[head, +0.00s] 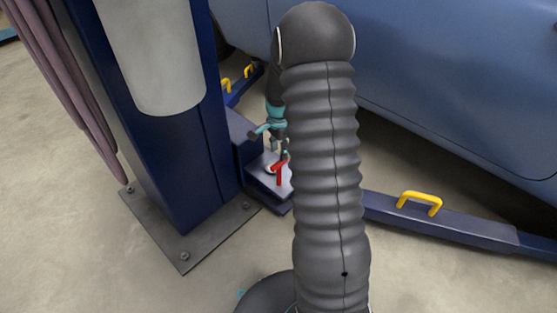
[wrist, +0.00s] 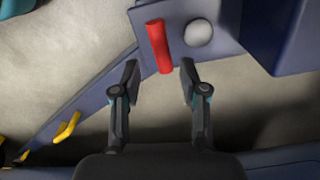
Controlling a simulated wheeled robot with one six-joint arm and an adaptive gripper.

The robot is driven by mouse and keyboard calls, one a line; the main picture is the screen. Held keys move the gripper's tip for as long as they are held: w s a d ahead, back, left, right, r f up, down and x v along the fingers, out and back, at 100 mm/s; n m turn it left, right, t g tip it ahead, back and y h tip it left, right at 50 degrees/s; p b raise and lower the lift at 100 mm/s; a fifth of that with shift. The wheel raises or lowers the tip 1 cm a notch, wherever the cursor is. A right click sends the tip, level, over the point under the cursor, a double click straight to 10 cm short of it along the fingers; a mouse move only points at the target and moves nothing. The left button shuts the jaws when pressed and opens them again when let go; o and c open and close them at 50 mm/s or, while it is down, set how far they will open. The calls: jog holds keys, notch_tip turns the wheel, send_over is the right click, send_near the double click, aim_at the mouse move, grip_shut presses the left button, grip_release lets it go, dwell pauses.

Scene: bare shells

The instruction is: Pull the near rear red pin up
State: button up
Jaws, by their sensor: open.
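The red pin (head: 279,173) stands on the dark blue lift bracket low beside the post, partly hidden by my arm in the head view. In the wrist view the red pin (wrist: 159,46) lies just beyond the fingertips, between their lines and nearer the left one. My gripper (wrist: 160,68) is open and empty, with its fingers apart. In the head view my gripper (head: 270,131) hangs beside and above the pin, partly behind my arm. I cannot tell whether a finger touches the pin.
A pale round knob (wrist: 198,33) sits right of the pin on the bracket (wrist: 228,12). The blue post (head: 170,150) stands close at left. A lift arm (head: 465,226) with a yellow handle (head: 419,203) runs right, under a blue car body (head: 460,80).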

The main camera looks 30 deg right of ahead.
jog(key=shift+r, duration=1)
